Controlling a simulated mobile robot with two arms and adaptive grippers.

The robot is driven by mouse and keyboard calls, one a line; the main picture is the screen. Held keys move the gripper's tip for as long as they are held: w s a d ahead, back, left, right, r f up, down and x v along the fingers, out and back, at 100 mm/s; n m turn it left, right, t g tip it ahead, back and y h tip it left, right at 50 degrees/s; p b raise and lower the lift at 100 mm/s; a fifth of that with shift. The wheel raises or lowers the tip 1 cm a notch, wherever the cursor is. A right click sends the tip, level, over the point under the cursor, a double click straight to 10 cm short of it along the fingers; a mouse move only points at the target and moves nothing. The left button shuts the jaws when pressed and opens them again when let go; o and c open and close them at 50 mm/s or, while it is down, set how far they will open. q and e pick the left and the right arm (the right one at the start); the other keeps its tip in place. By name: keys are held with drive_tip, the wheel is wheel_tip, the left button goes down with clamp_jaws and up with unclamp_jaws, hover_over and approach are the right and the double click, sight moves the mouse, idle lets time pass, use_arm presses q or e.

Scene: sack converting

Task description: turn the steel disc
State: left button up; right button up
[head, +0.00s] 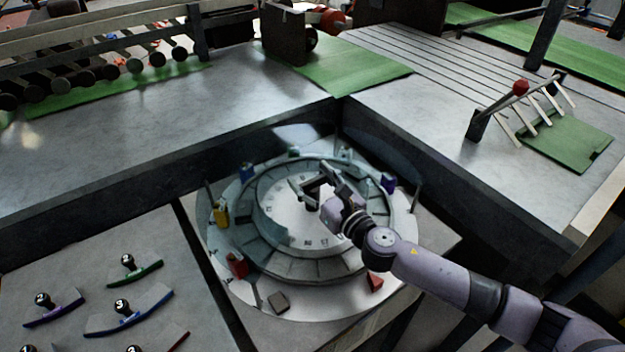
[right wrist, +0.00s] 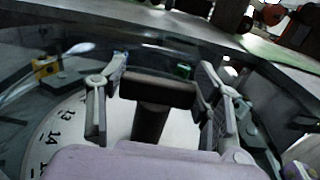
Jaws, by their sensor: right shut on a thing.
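The steel disc (head: 285,222) is a pale round plate with dark numbers along its edge, in the middle of the head view. It also fills the lower left of the right wrist view (right wrist: 68,142). A dark handle with a block-shaped top (right wrist: 157,92) stands up from it. My right gripper (head: 318,189) is over the disc, with its fingers on either side of the handle, shut on it; the gripper also shows in the right wrist view (right wrist: 155,88). The fingers partly hide the handle in the head view. My left gripper is not in view.
A stepped grey ring surrounds the disc. Small coloured pieces stand on the outer rim, including a yellow one (head: 221,213) and a red one (head: 238,265). Dark-sided steel tables (head: 165,150) enclose it behind. Curved coloured pieces with black knobs (head: 130,310) lie at lower left.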

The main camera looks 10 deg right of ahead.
drive_tip(key=c, duration=1)
drive_tip(key=shift+r+m+t+h+p, duration=0.15)
drive_tip(key=shift+m+t+h+p, duration=0.15)
drive_tip(key=shift+m+h+p, duration=0.25)
drive_tip(key=shift+m+t+h+p, duration=0.3)
drive_tip(key=shift+m+h+p, duration=0.55)
drive_tip(key=shift+h, duration=0.7)
drive_tip(key=shift+m+h+p, duration=0.35)
drive_tip(key=shift+m+h, duration=0.55)
drive_tip(key=shift+h, duration=0.6)
drive_tip(key=shift+m+h, duration=0.3)
drive_tip(key=shift+h, duration=0.1)
drive_tip(key=shift+m+h, duration=0.5)
drive_tip(key=shift+h, duration=0.3)
